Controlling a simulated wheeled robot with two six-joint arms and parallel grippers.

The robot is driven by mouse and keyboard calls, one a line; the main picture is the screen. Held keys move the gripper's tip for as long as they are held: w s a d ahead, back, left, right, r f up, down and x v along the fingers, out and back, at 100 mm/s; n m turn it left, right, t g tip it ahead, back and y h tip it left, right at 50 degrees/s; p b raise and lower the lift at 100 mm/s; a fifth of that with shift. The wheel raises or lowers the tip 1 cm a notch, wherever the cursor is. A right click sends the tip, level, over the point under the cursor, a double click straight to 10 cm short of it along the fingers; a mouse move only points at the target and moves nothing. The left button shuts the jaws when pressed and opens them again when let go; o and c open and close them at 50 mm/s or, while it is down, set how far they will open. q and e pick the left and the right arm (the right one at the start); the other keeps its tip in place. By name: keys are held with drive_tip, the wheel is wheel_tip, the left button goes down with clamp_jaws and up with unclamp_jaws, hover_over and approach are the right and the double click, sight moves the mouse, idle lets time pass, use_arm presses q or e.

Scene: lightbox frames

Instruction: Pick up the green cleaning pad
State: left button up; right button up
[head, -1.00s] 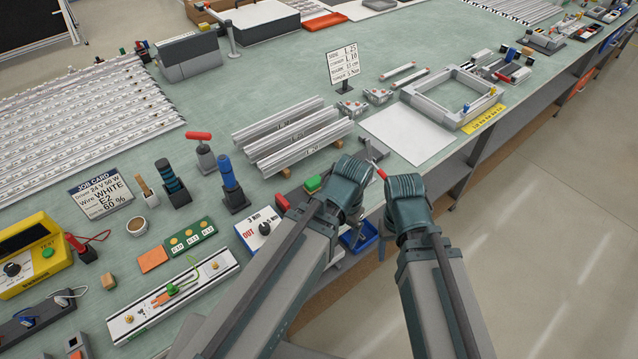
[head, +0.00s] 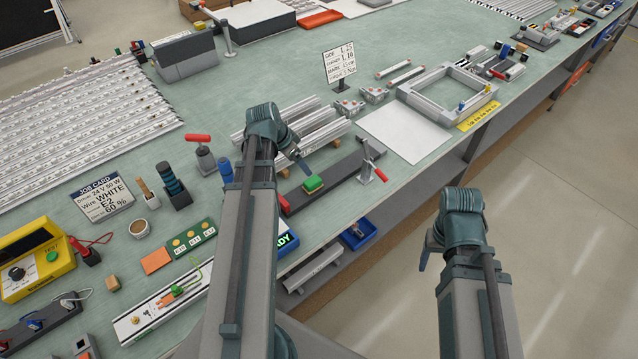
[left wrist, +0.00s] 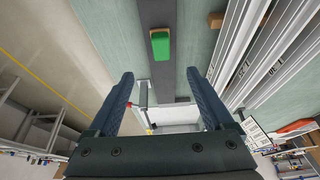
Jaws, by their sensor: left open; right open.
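The green cleaning pad (head: 313,183), a small block with a green top and a yellowish underside, rests on a dark grey bar (head: 340,180) near the table's front edge. My left gripper (head: 302,166) is just behind and above the pad, apart from it. In the left wrist view the pad (left wrist: 160,45) lies beyond the two open fingertips, roughly centred between them, with nothing held. My right gripper (head: 425,258) is out past the table's front edge over the floor, open and empty, with its fingers partly hidden.
A red-handled clamp (head: 370,165) stands by the bar's right end. Silver rails (head: 322,135) lie behind the bar, close to my left gripper. A white sheet (head: 404,132) is farther right. A blue bin (head: 358,235) sits below the table edge.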

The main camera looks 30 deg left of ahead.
use_arm(q)
drive_tip(key=b, duration=0.8)
approach(312, 180)
drive_tip(key=x, duration=0.4)
drive_tip(key=shift+s+d+f, duration=0.1)
drive_tip(key=shift+d+f, duration=0.15)
drive_tip(key=shift+f, duration=0.15)
drive_tip(key=b+x, duration=0.5)
drive_tip(key=shift+w+f, duration=0.2)
drive_tip(key=shift+w, duration=0.1)
drive_tip(key=shift+r, duration=0.1)
drive_tip(key=shift+c, duration=0.4)
clamp_jaws()
